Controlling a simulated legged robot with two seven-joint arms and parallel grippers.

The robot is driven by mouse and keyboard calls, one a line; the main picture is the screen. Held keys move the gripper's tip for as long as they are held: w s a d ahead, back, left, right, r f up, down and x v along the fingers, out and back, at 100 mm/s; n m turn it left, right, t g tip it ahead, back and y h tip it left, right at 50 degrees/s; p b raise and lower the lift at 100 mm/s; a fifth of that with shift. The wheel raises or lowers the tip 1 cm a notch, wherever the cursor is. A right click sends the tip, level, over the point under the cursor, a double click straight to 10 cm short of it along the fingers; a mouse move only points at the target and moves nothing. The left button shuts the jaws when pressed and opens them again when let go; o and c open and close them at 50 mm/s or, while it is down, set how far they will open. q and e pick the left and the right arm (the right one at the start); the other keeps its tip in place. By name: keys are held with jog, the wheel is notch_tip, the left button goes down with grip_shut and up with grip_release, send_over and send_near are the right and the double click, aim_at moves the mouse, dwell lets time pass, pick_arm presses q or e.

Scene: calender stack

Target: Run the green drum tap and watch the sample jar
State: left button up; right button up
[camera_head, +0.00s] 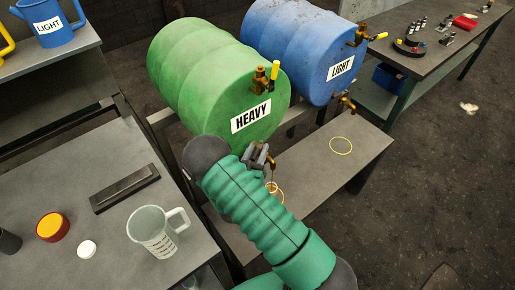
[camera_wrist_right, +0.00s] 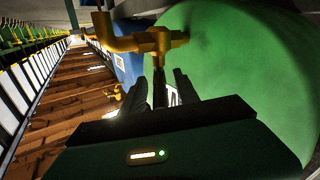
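The green drum (camera_head: 205,75) lies on its side, labelled HEAVY. Its upper fitting (camera_head: 262,80) has a yellow handle. In the right wrist view, a brass tap (camera_wrist_right: 140,42) stands before the green drum end (camera_wrist_right: 235,70), with a dark stem (camera_wrist_right: 160,88) below it. My right gripper (camera_head: 262,155) is at the low edge of the drum face. In the wrist view, its fingers (camera_wrist_right: 161,92) stand either side of the stem, with a small gap. A small orange-rimmed round thing (camera_head: 274,188), perhaps the sample jar, is below, partly hidden by my arm; its level cannot be seen. My left gripper is not in view.
A blue drum (camera_head: 298,50) labelled LIGHT lies beside the green one. A clear measuring jug (camera_head: 155,235), red-and-yellow pot (camera_head: 52,227), white lid (camera_head: 86,248) and dark bar (camera_head: 125,187) are on the left table.

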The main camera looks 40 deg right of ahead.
jog(key=shift+a, duration=0.1)
grip_shut()
dwell(1.4)
